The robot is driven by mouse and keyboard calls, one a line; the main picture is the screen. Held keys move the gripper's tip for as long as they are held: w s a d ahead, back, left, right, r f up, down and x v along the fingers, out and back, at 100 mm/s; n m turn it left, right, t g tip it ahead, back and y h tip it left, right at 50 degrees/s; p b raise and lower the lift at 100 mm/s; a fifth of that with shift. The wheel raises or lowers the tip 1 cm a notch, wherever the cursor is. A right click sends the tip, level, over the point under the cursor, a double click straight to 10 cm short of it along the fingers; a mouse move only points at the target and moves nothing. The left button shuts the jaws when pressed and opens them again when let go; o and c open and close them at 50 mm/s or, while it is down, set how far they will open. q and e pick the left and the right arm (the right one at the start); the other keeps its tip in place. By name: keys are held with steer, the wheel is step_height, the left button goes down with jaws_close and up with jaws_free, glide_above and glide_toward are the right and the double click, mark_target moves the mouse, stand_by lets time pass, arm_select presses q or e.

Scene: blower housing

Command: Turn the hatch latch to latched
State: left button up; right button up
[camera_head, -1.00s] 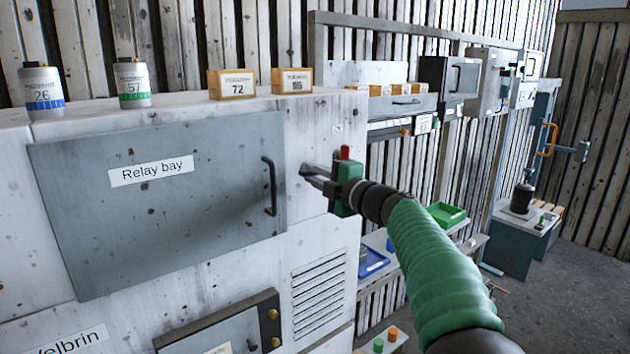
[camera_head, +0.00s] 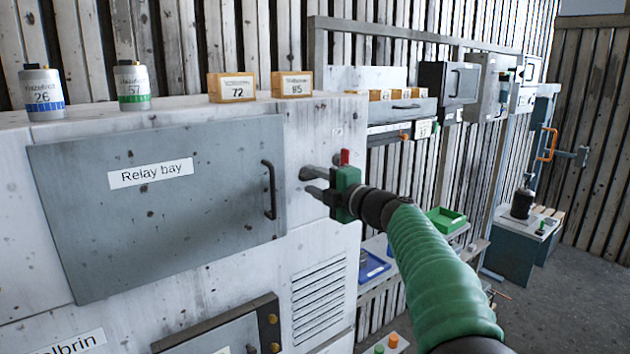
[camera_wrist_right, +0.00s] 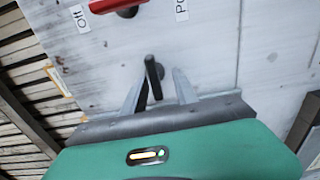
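The Relay bay hatch (camera_head: 215,185) is a grey door with a dark bar handle (camera_head: 270,190), lying shut against the white cabinet. My right gripper (camera_head: 308,182) is just right of the hatch, at the cabinet face, fingers apart. In the right wrist view, a dark stubby lever (camera_wrist_right: 153,75), possibly the latch, stands from the white panel between the fingers of my right gripper (camera_wrist_right: 158,88). The left finger looks close to it; I cannot tell whether they touch. In the head view the lever is not clearly visible. My left gripper is out of view.
A red handle (camera_wrist_right: 118,6) sits above the gripper near a label reading Off (camera_wrist_right: 80,17). Small jars (camera_head: 42,92) and orange boxes (camera_head: 231,87) stand on the cabinet top. A shelf with a blue tray (camera_head: 372,265) and a green tray (camera_head: 446,220) lies to the right.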

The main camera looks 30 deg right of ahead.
steer(key=shift+r, duration=0.1)
steer(key=s+d+b, duration=0.1)
steer(key=s+b, duration=0.3)
steer(key=s, duration=1.2)
steer(key=shift+s+d, duration=0.25)
steer(key=shift+s, duration=0.05)
